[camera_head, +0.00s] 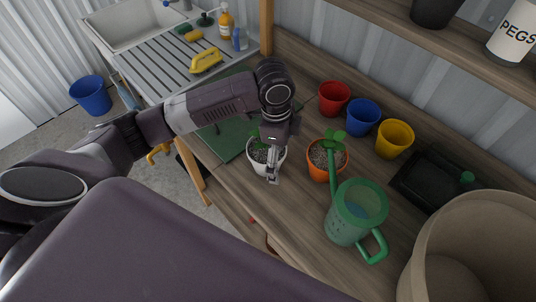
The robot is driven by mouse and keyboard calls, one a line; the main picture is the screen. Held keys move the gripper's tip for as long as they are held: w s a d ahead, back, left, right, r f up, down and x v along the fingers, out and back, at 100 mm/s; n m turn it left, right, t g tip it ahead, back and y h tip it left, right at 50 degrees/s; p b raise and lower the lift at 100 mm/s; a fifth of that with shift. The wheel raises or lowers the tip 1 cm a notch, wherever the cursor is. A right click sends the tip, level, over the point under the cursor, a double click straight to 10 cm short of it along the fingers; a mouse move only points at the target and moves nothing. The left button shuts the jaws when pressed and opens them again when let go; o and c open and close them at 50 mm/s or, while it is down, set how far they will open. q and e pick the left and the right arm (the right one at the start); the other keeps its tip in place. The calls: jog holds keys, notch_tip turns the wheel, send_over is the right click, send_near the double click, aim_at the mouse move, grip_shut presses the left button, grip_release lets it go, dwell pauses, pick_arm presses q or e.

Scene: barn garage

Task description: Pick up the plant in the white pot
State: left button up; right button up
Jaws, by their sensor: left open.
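The white pot (258,168) stands on the wooden bench near its front edge. It holds dark grey soil and a small green plant (257,141), partly hidden behind my gripper. My left arm comes in from the left, and my left gripper (272,178) points down at the pot's right side. It is open, and its fingers overlap the pot's rim in the picture. I cannot tell whether they touch the pot. My right gripper is not in view.
An orange pot (325,172) with a plant stands close on the right, beside a green watering can (346,228). Red (333,98), blue (363,117) and yellow (394,139) pots line the back. A large beige container (440,235) fills the bench's right end.

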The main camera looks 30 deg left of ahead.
aim_at(267, 148)
pick_arm(q)
jog(key=shift+m+y, duration=0.3)
jog(key=shift+y, duration=0.1)
jog(key=a+r, duration=0.1)
jog(key=w+a+r, duration=0.1)
jog(key=a+r, duration=0.1)
jog(key=w+a+r, duration=0.1)
jog(key=a, duration=0.1)
jog(key=shift+w+a+r, duration=0.1)
jog(key=shift+r, duration=0.15)
jog(key=shift+w+a+r+g, duration=0.1)
jog(key=shift+a+r+g, duration=0.1)
jog(key=shift+a+g, duration=0.1)
jog(key=shift+f+p, duration=0.45)
jog(key=shift+f, duration=0.45)
jog(key=f+p, duration=0.1)
jog(key=f, duration=0.2)
jog(key=f+p, duration=0.1)
jog(key=f, duration=0.1)
jog(key=shift+w+a+f+p, duration=0.15)
jog(key=shift+w+p, duration=0.15)
jog(key=shift+f, duration=0.25)
jog(key=c, duration=1.9)
jog(key=shift+r, duration=0.1)
jog(key=shift+c, duration=0.4)
